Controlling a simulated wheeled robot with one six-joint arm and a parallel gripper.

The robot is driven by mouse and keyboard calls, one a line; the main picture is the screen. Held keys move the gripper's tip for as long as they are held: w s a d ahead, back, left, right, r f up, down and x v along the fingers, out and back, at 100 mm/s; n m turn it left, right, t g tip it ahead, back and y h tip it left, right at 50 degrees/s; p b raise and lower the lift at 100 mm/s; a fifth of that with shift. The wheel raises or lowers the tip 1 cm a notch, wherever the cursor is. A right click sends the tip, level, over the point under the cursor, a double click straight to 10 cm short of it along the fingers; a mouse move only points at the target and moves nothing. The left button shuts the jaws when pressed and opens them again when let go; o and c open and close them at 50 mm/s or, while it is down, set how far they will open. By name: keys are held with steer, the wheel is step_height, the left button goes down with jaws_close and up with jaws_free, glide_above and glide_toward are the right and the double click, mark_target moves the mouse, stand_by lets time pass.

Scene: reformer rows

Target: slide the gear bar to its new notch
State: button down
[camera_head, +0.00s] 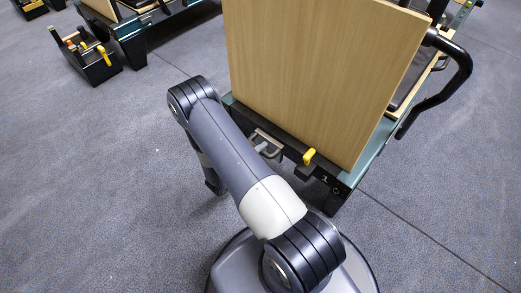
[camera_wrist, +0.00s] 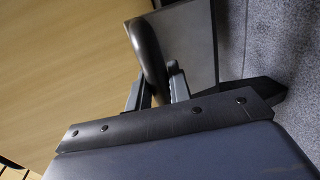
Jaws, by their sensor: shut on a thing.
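The gear bar shows at the end of the reformer (camera_head: 334,179), below the upright wooden board, as a dark bar with a grey looped handle (camera_head: 266,141). In the wrist view the bar's dark curved handle (camera_wrist: 148,48) runs down between the two fingers of my gripper (camera_wrist: 159,84). The fingers are shut on this handle. In the head view my own arm hides most of the gripper. The notches cannot be made out, so which one the bar sits in cannot be told.
A large wooden board (camera_head: 320,65) stands above the bar and fills the left of the wrist view. A yellow knob (camera_head: 309,156) sticks out right of the handle. A black curved handle (camera_head: 458,75) juts out at right. A black caddy (camera_head: 97,64) stands far left. Grey floor is open at left.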

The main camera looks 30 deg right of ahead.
steer(key=shift+a, duration=0.1)
steer(key=v, duration=0.1)
steer(key=b+v, duration=0.1)
steer(key=v, duration=0.1)
steer(key=shift+s+f, duration=0.1)
steer(key=shift+f, duration=0.25)
steer(key=c, duration=1.3)
jaws_free()
steer(key=shift+a, duration=0.2)
steer(key=shift+c, duration=0.2)
steer(key=p+v, duration=0.1)
steer(key=v, duration=0.9)
steer(key=shift+a+p, duration=0.3)
steer(key=shift+a, duration=0.1)
steer(key=shift+d, duration=0.15)
